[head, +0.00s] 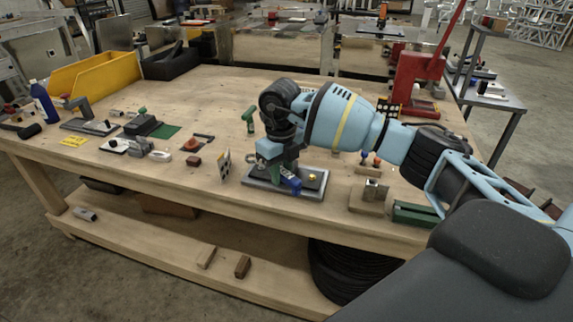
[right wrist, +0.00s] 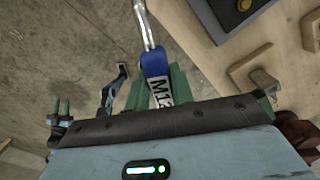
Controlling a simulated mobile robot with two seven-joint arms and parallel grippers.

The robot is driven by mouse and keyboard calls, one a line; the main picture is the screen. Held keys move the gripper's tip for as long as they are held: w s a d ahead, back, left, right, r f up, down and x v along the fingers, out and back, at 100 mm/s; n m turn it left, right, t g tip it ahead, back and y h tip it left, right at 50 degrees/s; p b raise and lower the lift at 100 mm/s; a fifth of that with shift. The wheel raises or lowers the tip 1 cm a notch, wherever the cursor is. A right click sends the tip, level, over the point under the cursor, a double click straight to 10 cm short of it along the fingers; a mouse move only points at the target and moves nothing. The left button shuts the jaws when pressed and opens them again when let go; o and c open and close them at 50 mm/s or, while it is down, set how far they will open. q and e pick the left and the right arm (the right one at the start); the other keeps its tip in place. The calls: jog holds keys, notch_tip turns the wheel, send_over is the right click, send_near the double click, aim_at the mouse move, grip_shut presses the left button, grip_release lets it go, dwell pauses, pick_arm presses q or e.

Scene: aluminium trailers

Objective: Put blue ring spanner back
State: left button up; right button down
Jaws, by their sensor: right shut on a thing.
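My right gripper (head: 282,172) is shut on the blue ring spanner (head: 292,185), low over the front edge of the bench. In the head view, most of the spanner is hidden by the gripper.
A grey plate with a yellow knob (head: 312,177) lies behind the gripper. A small upright card (head: 224,165) stands to its left, a wooden block with a metal piece (head: 370,195) to its right. A green holder (head: 250,119) stands farther back.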

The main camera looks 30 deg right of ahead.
jog(key=s+a+f+n, duration=0.1)
jog(key=s+a+n, duration=0.3)
jog(key=n, duration=1.3)
jog(key=s+a+f+n, duration=0.2)
jog(key=s+a+n, duration=0.3)
jog(key=s+n, duration=0.5)
jog(key=n, duration=0.7)
jog(key=shift+s+a, duration=0.2)
jog(key=shift+s, duration=0.1)
jog(key=shift+d, duration=0.15)
